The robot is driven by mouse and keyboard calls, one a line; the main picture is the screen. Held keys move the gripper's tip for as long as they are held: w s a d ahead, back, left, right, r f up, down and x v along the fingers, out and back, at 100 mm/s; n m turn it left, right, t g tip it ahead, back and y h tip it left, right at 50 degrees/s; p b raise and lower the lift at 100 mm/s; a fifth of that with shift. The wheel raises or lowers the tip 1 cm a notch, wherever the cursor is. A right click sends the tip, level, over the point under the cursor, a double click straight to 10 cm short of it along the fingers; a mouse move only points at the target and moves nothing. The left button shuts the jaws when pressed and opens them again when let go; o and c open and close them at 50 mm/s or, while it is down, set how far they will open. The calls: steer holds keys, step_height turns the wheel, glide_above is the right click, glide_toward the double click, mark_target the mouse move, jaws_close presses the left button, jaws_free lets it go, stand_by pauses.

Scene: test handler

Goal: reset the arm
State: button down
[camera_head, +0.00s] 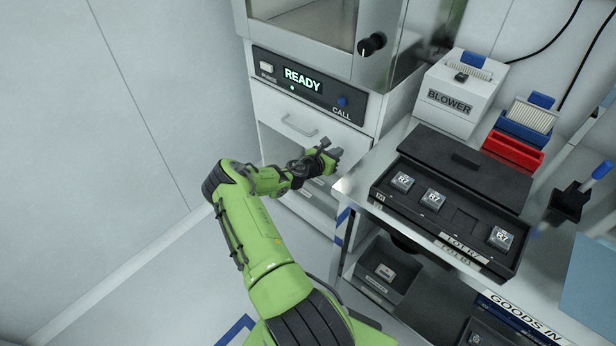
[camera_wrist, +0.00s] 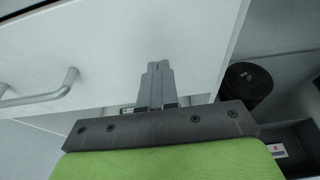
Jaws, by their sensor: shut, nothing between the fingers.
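My green arm reaches up from the bottom of the head view and bends right at the elbow. My gripper (camera_head: 334,154) is in front of the white handler cabinet, left of the bench's left edge. In the wrist view my gripper (camera_wrist: 158,68) has its two grey fingers together, shut and empty. A white drawer front with a grey handle (camera_wrist: 42,92) lies beyond the fingers. I cannot tell how far the fingertips are from it.
The handler panel (camera_head: 300,80) reads READY. On the bench (camera_head: 352,186) stand a black tray (camera_head: 457,243) with several R7 chips, a blower box (camera_head: 452,97) and a red bin (camera_head: 512,152). A dark bin (camera_head: 388,283) sits below. The floor at left is clear.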

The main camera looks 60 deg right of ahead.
steer(key=p+v, duration=0.3)
steer(key=v, duration=0.9)
steer(key=shift+a+f, duration=0.2)
steer(key=shift+a, duration=0.1)
steer(key=w+a+r+m+t+y+p, duration=0.25)
steer(key=w+a+r+m+y, duration=0.35)
steer(key=a+r, duration=0.65)
steer(key=w+a+r+m+t+y+p, duration=0.1)
steer(key=a+r+m+t+y+p, duration=0.2)
steer(key=a+r+m, duration=0.7)
steer(key=s+a+r+t+y+p, duration=0.1)
steer(key=s+a+r+y+p, duration=0.1)
steer(key=s+a+r, duration=0.5)
steer(key=s+a+r+t+y+p, duration=0.2)
steer(key=s+a+r, duration=0.4)
steer(key=a, duration=1)
step_height(320, 180, up, 3)
steer(key=shift+s+a+n+y, duration=0.2)
steer(key=shift+s+n+y, duration=0.1)
steer(key=shift+s+y, duration=0.15)
